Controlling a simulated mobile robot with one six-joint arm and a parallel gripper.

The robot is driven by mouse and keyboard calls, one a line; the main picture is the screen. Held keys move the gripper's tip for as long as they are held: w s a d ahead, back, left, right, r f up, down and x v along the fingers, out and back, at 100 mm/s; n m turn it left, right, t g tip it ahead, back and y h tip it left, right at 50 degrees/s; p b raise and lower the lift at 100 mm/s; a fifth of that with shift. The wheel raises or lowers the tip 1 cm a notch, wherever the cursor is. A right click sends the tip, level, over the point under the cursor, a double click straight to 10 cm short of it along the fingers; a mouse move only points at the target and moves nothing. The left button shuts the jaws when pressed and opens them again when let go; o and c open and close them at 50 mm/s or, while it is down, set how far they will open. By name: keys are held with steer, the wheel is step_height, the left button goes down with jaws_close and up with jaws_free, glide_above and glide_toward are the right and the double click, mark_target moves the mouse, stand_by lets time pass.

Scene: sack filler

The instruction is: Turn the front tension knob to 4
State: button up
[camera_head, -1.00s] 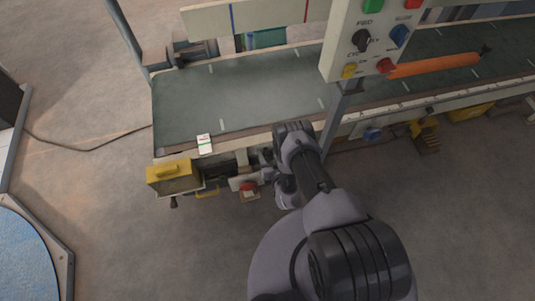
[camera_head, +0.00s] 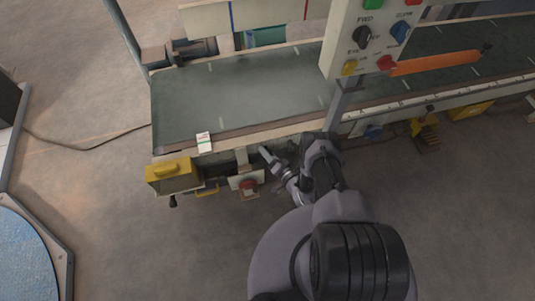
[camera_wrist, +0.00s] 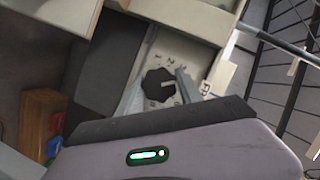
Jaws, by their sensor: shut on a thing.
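The front tension knob (camera_wrist: 158,84) is a dark, lobed dial on a pale panel in the wrist view, with a light mark on its right side. Printed numerals curve around its upper side; part of the scale is hidden by a finger. A white label (camera_wrist: 217,78) starting "FR" stands to its right, partly cut off. My gripper (camera_wrist: 158,92) has one grey finger on each side of the knob and is shut on it. In the head view my gripper (camera_head: 266,153) reaches the conveyor's near side; the knob cannot be made out there.
The conveyor belt (camera_head: 240,95) runs above my arm. A yellow box (camera_head: 170,176) and a red button (camera_head: 248,185) sit along its near side, left of my wrist. A control panel (camera_head: 376,35) hangs at upper right. Open floor lies in front.

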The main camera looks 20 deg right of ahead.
steer(key=shift+w+r+m, duration=0.2)
steer(key=shift+m, duration=0.1)
stand_by(0.4)
steer(key=o, duration=1.4)
steer(key=shift+c, duration=0.2)
steer(key=shift+s, duration=0.1)
steer(key=shift+f, duration=0.1)
steer(key=p+v, duration=0.1)
steer(key=v, duration=1.6)
steer(key=shift+s+d+f, duration=0.2)
